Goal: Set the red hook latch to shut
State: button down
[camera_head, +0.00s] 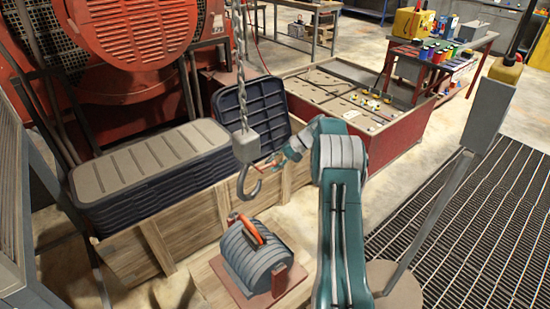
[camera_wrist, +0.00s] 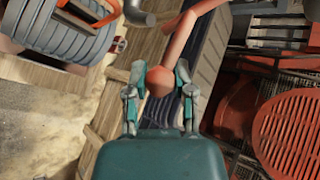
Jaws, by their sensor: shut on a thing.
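A grey crane hook (camera_head: 251,187) hangs from a chain under a grey block. The red hook latch (camera_head: 266,166) sticks out to the right from the hook's upper part towards my gripper (camera_head: 286,157). In the wrist view the latch (camera_wrist: 185,32) is a bent red bar ending in a round knob (camera_wrist: 160,80). My gripper (camera_wrist: 160,92) is shut on that knob, a finger on each side. Part of the grey hook (camera_wrist: 137,13) shows at the top of the wrist view. Whether the latch closes the hook's mouth I cannot tell.
A grey coil with an orange handle (camera_head: 254,258) stands on a wooden base below the hook. Black lidded cases (camera_head: 150,165) on a wooden crate are at the left. A red-sided battery box (camera_head: 400,140) is behind my arm. A grey post (camera_head: 430,220) stands right.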

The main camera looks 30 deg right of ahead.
jog(key=shift+s+a+f+y, duration=0.15)
jog(key=shift+a+f+y, duration=0.05)
jog(key=shift+f+y, duration=0.45)
jog(key=shift+s+a+f, duration=0.1)
jog(key=shift+a+f, duration=0.3)
jog(key=shift+f, duration=0.15)
jog(key=shift+c, duration=2.2)
grip_release()
jog(key=v, duration=1.2)
